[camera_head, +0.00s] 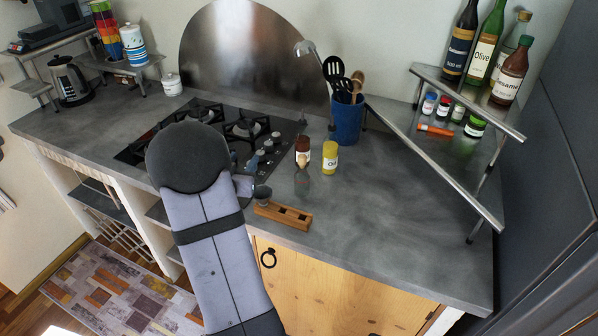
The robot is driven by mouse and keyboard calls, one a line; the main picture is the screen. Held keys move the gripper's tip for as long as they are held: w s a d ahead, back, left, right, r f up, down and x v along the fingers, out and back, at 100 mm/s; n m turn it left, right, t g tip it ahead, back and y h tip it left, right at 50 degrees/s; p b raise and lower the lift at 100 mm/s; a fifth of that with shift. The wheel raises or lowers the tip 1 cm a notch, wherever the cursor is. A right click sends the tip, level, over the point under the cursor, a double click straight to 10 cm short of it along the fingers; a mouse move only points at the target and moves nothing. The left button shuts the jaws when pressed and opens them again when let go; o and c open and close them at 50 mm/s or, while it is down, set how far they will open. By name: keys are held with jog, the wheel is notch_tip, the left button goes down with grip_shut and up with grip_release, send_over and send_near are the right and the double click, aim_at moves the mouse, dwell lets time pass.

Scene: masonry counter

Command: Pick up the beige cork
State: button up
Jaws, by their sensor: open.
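The beige cork (303,160) appears to sit in the neck of a small clear glass bottle (301,184) on the counter. The bottle stands upright, just in front of a dark red-brown bottle (303,145). My arm reaches up from the bottom of the view and hides much of its own end. My gripper (262,199) shows only in part, as a small dark grey piece to the left of the glass bottle and apart from it. It is open, and its fingertips are hard to make out.
A yellow jar (330,157) stands right of the cork. A wooden block with holes (283,215) lies near the front edge. A blue utensil pot (347,120) stands behind, and the hob (285,135) is to the left. The counter (400,215) is clear on the right, below a metal shelf (440,150).

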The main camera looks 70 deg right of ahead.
aim_at(302, 158)
jog(key=s+d+m+g+h, duration=0.1)
jog(key=s+d+g, duration=0.1)
jog(key=s, duration=0.2)
jog(key=s+d+f+m+g+h+b, duration=0.1)
jog(key=s+d+m+g, duration=0.1)
jog(key=s, duration=0.3)
jog(key=s+d+m+g+h+b, duration=0.1)
jog(key=s+d+g, duration=0.1)
jog(key=s+g, duration=0.1)
jog(key=shift+s+d+f+m, duration=0.25)
jog(key=shift+s+f+m, duration=0.15)
jog(key=shift+s, duration=0.25)
jog(key=shift+d+r, duration=0.2)
jog(key=shift+s+d+f, duration=0.1)
jog(key=shift+d, duration=0.8)
jog(key=shift+s+d+p, duration=0.1)
jog(key=shift+d+p, duration=0.3)
jog(key=shift+p, duration=0.3)
jog(key=d+p, duration=0.2)
jog(key=d, duration=0.2)
jog(key=shift+s+d, duration=0.15)
jog(key=shift+s, duration=0.05)
